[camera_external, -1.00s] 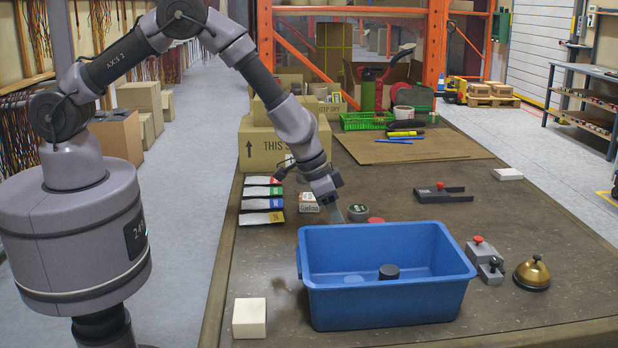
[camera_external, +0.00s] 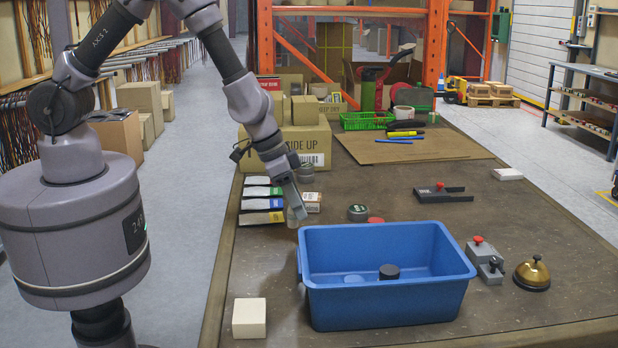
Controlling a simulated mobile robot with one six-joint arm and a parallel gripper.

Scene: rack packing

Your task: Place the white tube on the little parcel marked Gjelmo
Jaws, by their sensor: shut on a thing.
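My gripper (camera_external: 297,212) points down just left of the blue bin, beside the small parcel. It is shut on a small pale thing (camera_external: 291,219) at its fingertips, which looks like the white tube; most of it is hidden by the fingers. The little parcel (camera_external: 313,200) is a small white and brown box with dark lettering on its front. Only the end of the word, like "lmo", shows, as my gripper covers its left part. I cannot tell whether the pale thing touches the parcel or the table.
Several labelled sachets (camera_external: 262,204) lie at left. A small tin (camera_external: 357,212) and a red disc (camera_external: 376,220) lie to the right. Cartons (camera_external: 305,145) stand behind. A cream block (camera_external: 249,318) sits front left.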

